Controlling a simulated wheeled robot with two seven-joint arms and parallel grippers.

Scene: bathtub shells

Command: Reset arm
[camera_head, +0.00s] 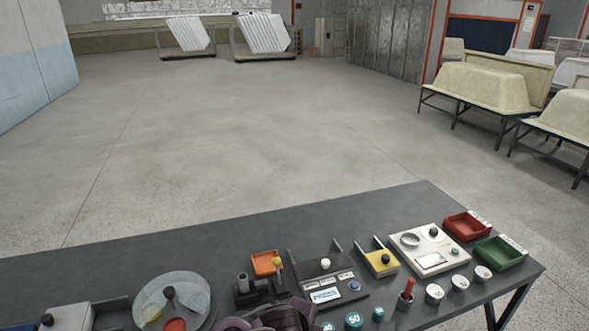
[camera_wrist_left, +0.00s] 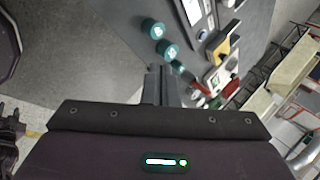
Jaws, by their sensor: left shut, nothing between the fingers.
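My left gripper (camera_wrist_left: 161,84) shows in the left wrist view, with its narrow fingers together and nothing between them. It points toward the dark grey table, beside the teal round weights (camera_wrist_left: 167,50). In the head view, a dark purple part of my arm shows at the bottom edge, in front of the table items; its fingertips cannot be made out there. My right gripper is not recognisable in either view.
The dark table (camera_head: 400,205) holds a round glass dish (camera_head: 150,290), a yellow device (camera_head: 382,262), a white scale (camera_head: 408,228), red (camera_head: 467,226) and green (camera_head: 500,253) trays, and several small weights. Bathtub shells (camera_head: 490,87) stand right. The floor beyond is clear.

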